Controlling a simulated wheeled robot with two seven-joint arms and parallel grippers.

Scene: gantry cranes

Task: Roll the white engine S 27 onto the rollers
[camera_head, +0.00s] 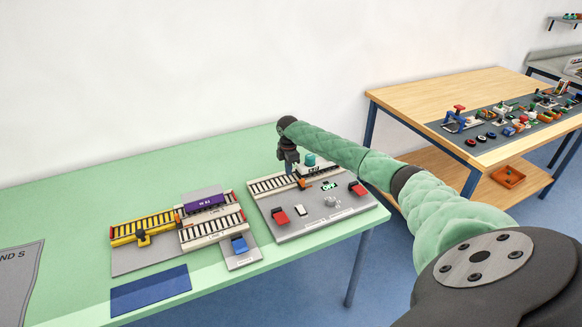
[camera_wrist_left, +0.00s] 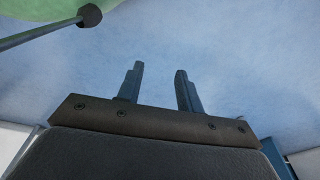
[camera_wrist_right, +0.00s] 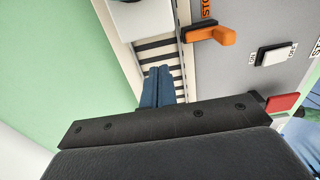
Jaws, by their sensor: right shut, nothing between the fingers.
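The white engine (camera_head: 314,169) with a teal dome stands on the track (camera_head: 272,183) of the right grey board in the head view. Its side lettering is too small to read surely. A white body, probably the engine (camera_wrist_right: 138,20), shows at the top of the right wrist view. My right gripper (camera_head: 291,171) is shut and empty, low at the track just left of the engine; its fingertips (camera_wrist_right: 160,72) lie over the rails. I cannot tell whether they touch the engine. The rollers cannot be made out. My left gripper (camera_wrist_left: 158,68) is open and empty over the blue floor.
A second board on the left holds yellow track (camera_head: 134,231) and a purple wagon (camera_head: 204,200). A blue mat (camera_head: 150,290) lies in front.

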